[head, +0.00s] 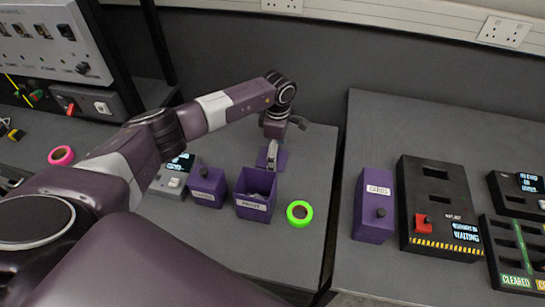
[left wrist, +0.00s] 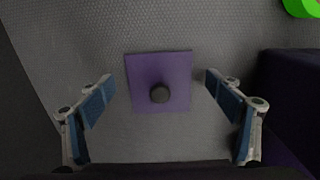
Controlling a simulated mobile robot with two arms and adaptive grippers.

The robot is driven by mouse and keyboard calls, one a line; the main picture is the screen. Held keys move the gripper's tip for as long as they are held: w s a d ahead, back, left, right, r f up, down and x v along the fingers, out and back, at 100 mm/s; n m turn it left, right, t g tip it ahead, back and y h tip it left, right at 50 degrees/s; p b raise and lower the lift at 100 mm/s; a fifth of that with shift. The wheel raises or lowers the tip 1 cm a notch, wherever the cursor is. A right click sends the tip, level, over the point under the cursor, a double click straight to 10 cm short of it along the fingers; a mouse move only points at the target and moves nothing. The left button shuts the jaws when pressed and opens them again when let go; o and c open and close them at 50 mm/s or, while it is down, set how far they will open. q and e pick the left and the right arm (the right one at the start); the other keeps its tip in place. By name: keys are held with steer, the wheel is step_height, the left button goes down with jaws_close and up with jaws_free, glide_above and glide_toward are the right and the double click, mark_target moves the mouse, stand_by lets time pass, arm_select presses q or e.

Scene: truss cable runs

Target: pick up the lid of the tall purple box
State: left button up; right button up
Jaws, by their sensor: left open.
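A flat square purple lid (head: 281,162) lies on the grey table behind an open purple box (head: 242,186). In the left wrist view the lid (left wrist: 143,72) shows from above, with a dark round knob (left wrist: 160,94) near its middle. My left gripper (head: 271,152) points down over the lid. In the left wrist view its fingers (left wrist: 160,98) are spread on either side of the lid, with nothing between the pads but the view of the knob. Whether a finger touches the lid cannot be told. My right gripper is not in view.
A closed purple box (head: 208,186) with a knob stands left of the open box. A green tape ring (head: 300,213) lies to its right. Another closed purple box (head: 374,207) and black panels (head: 437,205) are on the right table, across a gap. A wall stands behind.

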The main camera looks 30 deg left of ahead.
arm_select(q)
steer(key=c, duration=1)
steer(key=shift+s, duration=0.1)
steer(key=c, duration=0.7)
steer(key=shift+f, duration=0.1)
jaws_close()
